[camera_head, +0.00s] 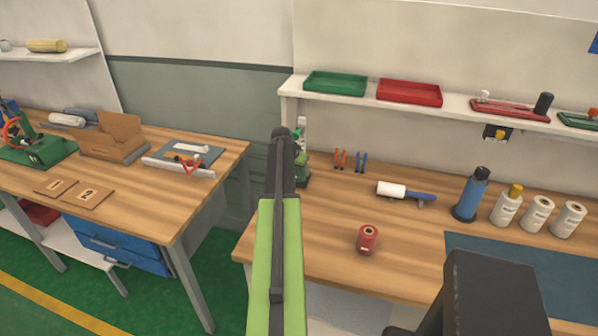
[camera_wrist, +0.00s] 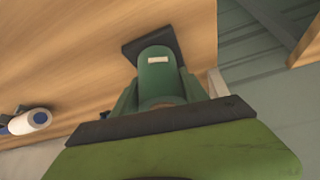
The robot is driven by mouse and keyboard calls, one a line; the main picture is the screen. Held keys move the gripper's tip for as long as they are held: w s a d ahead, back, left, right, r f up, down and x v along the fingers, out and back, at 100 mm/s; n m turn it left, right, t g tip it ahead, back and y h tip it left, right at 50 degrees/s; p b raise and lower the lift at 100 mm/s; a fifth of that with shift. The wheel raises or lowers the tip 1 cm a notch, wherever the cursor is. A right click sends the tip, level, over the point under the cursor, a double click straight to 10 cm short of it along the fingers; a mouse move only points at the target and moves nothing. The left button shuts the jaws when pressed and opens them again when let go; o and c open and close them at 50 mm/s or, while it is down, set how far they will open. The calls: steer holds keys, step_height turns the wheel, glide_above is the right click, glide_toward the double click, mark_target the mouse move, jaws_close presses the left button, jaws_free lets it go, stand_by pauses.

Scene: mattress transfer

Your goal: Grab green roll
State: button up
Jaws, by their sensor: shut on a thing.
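In the wrist view, the green roll (camera_wrist: 156,80), with a small white label and a tan core end, sits between the two fingers of my gripper (camera_wrist: 158,92). The gripper is shut on it. A dark square plate shows just beyond the roll; I cannot tell whether they touch. In the head view my arm rises in front of the bench's left end and hides the fingers. Green parts of a tool or roll (camera_head: 302,172) show just right of the arm, partly hidden.
A red roll (camera_head: 367,240) stands on the workbench (camera_head: 330,235). A white roller with blue handle (camera_head: 392,190), a blue bottle (camera_head: 471,193) and several white containers are to the right. Above, a shelf (camera_head: 455,104) holds green and red trays. A second table (camera_head: 130,190) stands left.

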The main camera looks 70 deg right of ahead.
jaws_close()
steer(key=shift+r+p, duration=0.25)
steer(key=shift+p, duration=0.05)
steer(key=shift+a+r, duration=0.1)
steer(key=shift+a, duration=0.1)
steer(key=w+a, duration=0.1)
steer(key=a, duration=1)
steer(key=w+a, duration=0.1)
steer(key=a, duration=0.5)
steer(key=shift+w+a, duration=0.2)
steer(key=shift+w, duration=0.1)
